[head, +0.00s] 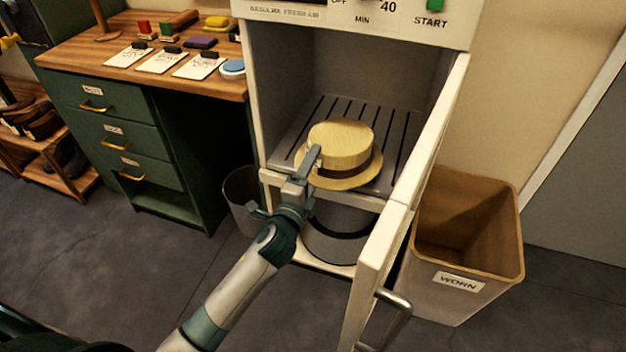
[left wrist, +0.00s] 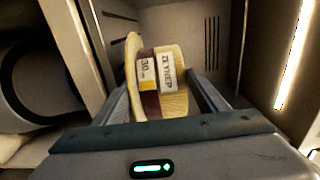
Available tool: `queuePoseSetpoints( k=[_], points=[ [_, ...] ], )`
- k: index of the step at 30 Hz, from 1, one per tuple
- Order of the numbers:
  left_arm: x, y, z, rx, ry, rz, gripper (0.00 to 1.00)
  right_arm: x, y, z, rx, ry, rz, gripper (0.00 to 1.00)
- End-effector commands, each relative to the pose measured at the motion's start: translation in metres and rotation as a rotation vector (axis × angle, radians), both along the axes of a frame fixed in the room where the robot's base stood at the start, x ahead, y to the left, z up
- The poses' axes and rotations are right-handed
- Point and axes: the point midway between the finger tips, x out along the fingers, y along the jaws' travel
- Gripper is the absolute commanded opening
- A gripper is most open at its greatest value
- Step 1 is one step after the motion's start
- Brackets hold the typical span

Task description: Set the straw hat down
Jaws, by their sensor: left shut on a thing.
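The straw hat (head: 341,143) is pale yellow with a dark band and a flat crown. In the head view it is inside the open white cabinet, over the slatted shelf (head: 394,140), brim down and crown up. I cannot tell whether the brim touches the slats. My left gripper (head: 312,160) reaches in from the front left and is shut on the hat's near left side. In the left wrist view the hat (left wrist: 173,80) sits between the two fingers, with a "ZEYNEP" label and a "30" tag on its band. My right gripper is not in view.
The cabinet door (head: 398,190) stands open on the right. A bin marked "WORN" (head: 470,285) stands beyond it. A round grey drum (head: 345,240) is below the shelf. A green desk (head: 190,150) with cards and a small bin (head: 240,190) are on the left.

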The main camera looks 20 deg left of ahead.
Motion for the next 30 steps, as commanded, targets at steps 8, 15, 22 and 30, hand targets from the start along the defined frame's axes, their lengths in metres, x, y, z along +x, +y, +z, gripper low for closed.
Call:
queuePoseSetpoints(
  k=[8,15,22,30],
  points=[
    [0.000,0.000,-0.012,-0.002,0.001,0.002,0.34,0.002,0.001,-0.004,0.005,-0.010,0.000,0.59],
    [-0.001,0.000,-0.039,-0.001,0.001,0.002,0.34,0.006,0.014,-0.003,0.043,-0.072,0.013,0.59],
    [0.000,0.000,-0.040,0.000,-0.001,0.000,0.34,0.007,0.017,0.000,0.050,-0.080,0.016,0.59],
    [-0.001,0.000,-0.041,0.000,0.001,0.001,0.85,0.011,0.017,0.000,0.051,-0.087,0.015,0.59]
  ],
)
